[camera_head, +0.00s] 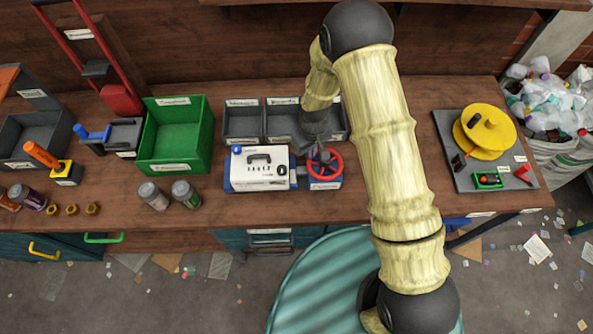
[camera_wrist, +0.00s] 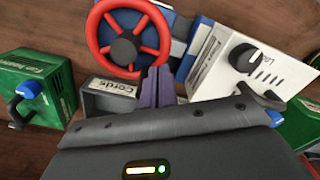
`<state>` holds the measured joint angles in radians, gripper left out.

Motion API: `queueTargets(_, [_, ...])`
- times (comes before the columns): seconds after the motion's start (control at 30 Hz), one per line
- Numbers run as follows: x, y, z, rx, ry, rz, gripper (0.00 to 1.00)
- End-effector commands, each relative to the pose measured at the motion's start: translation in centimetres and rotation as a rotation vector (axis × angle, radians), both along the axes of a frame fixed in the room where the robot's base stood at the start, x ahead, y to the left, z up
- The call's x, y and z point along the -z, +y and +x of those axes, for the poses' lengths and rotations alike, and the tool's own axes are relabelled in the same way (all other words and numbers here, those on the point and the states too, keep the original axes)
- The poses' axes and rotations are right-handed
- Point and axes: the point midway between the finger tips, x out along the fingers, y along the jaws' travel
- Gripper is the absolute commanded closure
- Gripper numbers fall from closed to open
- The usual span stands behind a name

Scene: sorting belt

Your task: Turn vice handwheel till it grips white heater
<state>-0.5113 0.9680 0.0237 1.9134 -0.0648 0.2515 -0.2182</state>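The white heater (camera_head: 260,168) is a flat box with a dark handle and slots on its face. It sits between the blue jaws of the vice (camera_head: 325,184); I cannot tell whether both jaws touch it. It also shows at the right in the wrist view (camera_wrist: 212,76). The red handwheel (camera_head: 336,163) is right of the heater, its dark hub facing up. In the wrist view the wheel (camera_wrist: 103,34) is at top centre. My gripper (camera_wrist: 158,72) has its purple fingers together, tips at the wheel's near rim. I cannot tell whether they touch it.
Grey bins (camera_head: 242,122), one labelled Cords in the wrist view (camera_wrist: 112,88), stand close behind the vice. A green bin (camera_head: 178,128) is to the left, with two jars (camera_head: 152,196) in front. A yellow reel (camera_head: 497,137) lies on a grey mat at right.

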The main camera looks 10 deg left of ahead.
Motion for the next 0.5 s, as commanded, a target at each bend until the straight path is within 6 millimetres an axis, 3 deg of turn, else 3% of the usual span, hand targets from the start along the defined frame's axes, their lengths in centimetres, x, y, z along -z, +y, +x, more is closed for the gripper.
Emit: queueTargets(0.5, [0.05,-0.59,-0.99,0.002,0.006,-0.006,1.00])
